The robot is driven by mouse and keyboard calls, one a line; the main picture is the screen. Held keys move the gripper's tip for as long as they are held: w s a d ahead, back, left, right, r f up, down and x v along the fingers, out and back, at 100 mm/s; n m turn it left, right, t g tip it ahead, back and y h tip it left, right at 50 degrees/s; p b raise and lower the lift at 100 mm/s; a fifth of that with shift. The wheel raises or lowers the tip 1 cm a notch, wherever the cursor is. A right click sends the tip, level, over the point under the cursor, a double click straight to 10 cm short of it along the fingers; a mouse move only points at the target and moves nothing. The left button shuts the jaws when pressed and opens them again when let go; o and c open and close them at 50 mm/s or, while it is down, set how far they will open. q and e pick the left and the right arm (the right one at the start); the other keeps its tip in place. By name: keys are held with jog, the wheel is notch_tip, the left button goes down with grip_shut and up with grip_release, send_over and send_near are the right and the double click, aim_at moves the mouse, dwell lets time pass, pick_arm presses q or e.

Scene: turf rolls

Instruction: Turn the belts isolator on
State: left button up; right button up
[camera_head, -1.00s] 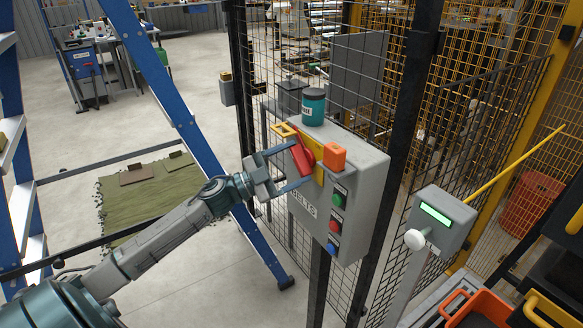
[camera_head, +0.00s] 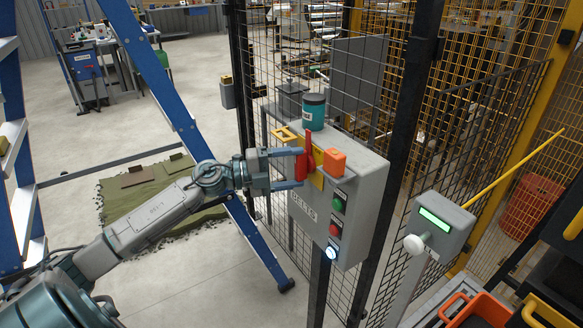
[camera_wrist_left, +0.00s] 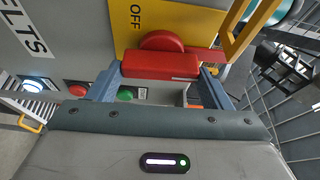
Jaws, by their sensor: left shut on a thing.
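The belts isolator is a red handle (camera_head: 304,165) on a yellow plate (camera_head: 318,180), on the front of a grey box (camera_head: 352,215) lettered BELTS. The handle stands about upright in the head view. My left gripper (camera_head: 299,168) is shut on the handle, one finger on each side. In the left wrist view the red handle (camera_wrist_left: 160,66) lies across between the two fingers, and the word OFF shows on the yellow plate (camera_wrist_left: 180,17). Below, the box carries a green button (camera_head: 339,202), a red button (camera_head: 335,229) and a lit bluish-white lamp (camera_head: 331,253). My right gripper is out of view.
Mesh fencing is behind. A blue ladder (camera_head: 165,95) stands left, and a grey post unit (camera_head: 438,222) stands right.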

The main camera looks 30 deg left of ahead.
pick_arm(q)
jog(key=shift+m, duration=0.4)
jog(key=o, duration=1)
jog(key=shift+s, duration=0.1)
jog(key=shift+b+v, duration=0.9)
jog(key=shift+v, duration=0.3)
jog(key=shift+s+a, duration=0.15)
jog(key=shift+a, duration=0.1)
jog(key=p, duration=1.4)
send_near(296, 168)
jog(key=s, duration=0.1)
jog(key=shift+s+a+p, duration=0.15)
jog(key=shift+a+p, duration=0.15)
jog(key=shift+a, duration=0.35)
